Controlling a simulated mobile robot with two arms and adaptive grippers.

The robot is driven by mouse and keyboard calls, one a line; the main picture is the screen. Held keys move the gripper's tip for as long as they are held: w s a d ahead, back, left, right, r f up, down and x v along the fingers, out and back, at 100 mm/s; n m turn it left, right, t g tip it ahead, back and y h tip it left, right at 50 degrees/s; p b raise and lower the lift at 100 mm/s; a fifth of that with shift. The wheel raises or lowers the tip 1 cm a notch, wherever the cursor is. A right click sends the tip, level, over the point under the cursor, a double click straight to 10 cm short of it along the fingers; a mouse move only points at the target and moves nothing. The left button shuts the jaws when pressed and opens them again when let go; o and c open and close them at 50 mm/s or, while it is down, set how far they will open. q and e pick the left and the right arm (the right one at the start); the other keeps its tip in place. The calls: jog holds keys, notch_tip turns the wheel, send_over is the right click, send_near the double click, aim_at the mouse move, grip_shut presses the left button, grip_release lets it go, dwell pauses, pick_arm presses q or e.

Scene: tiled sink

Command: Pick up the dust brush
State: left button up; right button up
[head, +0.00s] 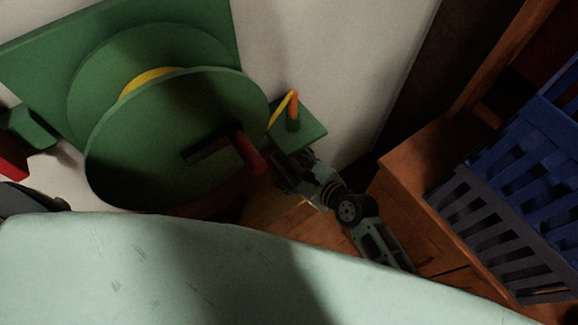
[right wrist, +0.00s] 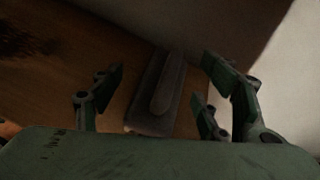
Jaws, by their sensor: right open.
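A dark grey flat object with a raised, rounded handle, which looks like the dust brush (right wrist: 168,88), lies on a brown wooden surface in the right wrist view. It is between the spread fingers of my right gripper (right wrist: 158,84), and I see no finger closed on it. In the head view my right gripper (head: 288,172) is low by the wall, beneath a small green bracket. The brush cannot be made out in the head view. My left gripper does not show clearly in either view.
A green reel (head: 160,140) with a red handle hangs on the pale wall (head: 340,60) close to my right gripper. A blue slatted crate (head: 500,215) stands on a wooden ledge at the right. The wooden surface (right wrist: 60,75) left of the brush looks mostly free.

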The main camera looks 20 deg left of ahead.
jog(key=shift+w+a+f, duration=0.35)
jog(key=shift+a, duration=0.15)
jog(key=shift+c, duration=0.5)
jog(key=c, duration=1.4)
